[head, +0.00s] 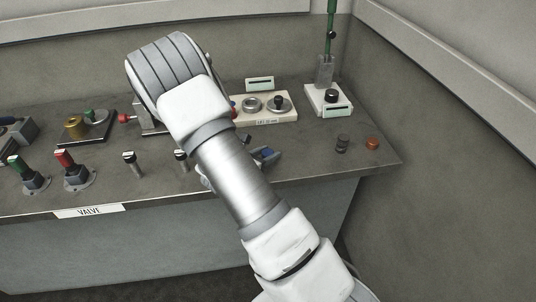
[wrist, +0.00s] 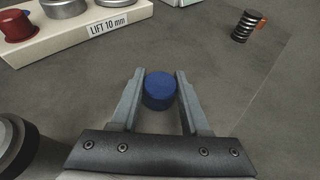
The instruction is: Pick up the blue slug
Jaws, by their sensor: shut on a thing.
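The blue slug (wrist: 159,91), a short round cylinder, stands upright between the two grey fingers of my gripper (wrist: 159,76) in the wrist view. The fingers are shut on its sides, and its top face is visible. Whether its underside touches the bench cannot be told. In the head view my own arm covers most of the gripper. A small patch of blue shows beside the arm near the bench's front part, by the fingers.
A white block (head: 270,112) labelled "LIFT 10 mm" with round metal pieces lies behind. A dark spring (wrist: 247,25) and an orange piece (head: 373,143) stand to the right. A white base (head: 326,99) holds a green rod. Bench (head: 300,165) is bare around the gripper's right side.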

